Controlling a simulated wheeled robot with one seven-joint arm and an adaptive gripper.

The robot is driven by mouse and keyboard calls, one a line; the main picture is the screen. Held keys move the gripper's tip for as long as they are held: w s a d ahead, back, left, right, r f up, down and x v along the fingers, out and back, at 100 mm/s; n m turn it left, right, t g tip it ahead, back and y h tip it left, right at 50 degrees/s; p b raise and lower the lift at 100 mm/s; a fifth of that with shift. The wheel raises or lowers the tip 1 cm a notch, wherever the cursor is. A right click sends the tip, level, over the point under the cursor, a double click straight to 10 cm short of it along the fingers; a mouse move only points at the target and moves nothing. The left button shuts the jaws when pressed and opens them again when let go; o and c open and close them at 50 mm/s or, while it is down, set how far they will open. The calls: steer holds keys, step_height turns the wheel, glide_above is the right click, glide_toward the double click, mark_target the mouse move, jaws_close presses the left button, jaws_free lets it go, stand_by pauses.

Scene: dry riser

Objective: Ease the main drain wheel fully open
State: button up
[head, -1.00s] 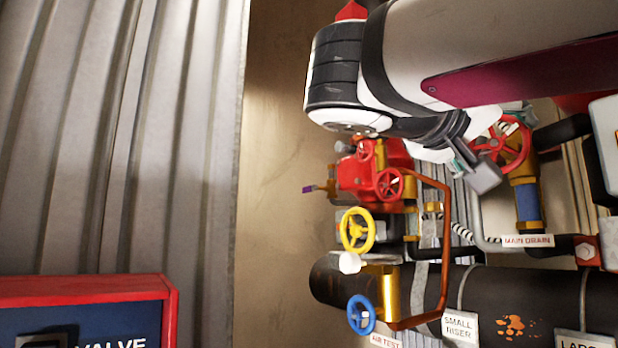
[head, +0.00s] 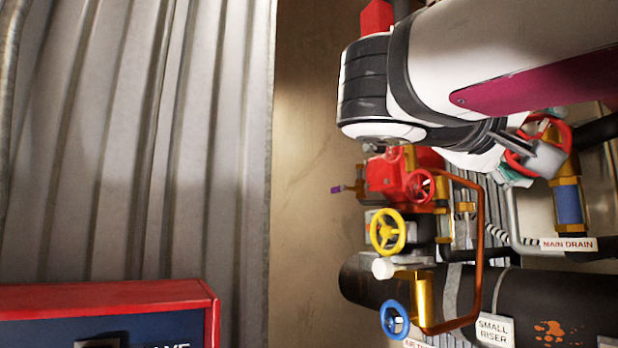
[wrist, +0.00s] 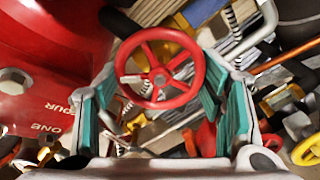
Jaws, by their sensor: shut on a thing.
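The main drain wheel is a red, spoked handwheel (head: 566,136) on a brass and blue valve at the right of the head view, above the MAIN DRAIN label (head: 568,245). My arm and gripper partly cover it there. In the wrist view the red wheel (wrist: 160,77) faces me, with its hub and spokes clear. My gripper (wrist: 160,88) has a green-padded finger on each side of the wheel, and it is shut on the rim. In the head view my gripper (head: 530,160) lies across the wheel's lower left. The exact finger contact is hard to see.
A small red wheel (head: 419,186), a yellow wheel (head: 387,232) and a blue wheel (head: 395,319) sit left of the drain. A copper pipe (head: 478,255) runs beside them. A large red body (wrist: 50,60) stands close at left in the wrist view.

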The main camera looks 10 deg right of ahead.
steer(key=o, duration=1.2)
steer(key=shift+c, duration=0.2)
steer(key=v, duration=1.2)
steer(key=shift+a, duration=0.1)
steer(key=shift+f, duration=0.1)
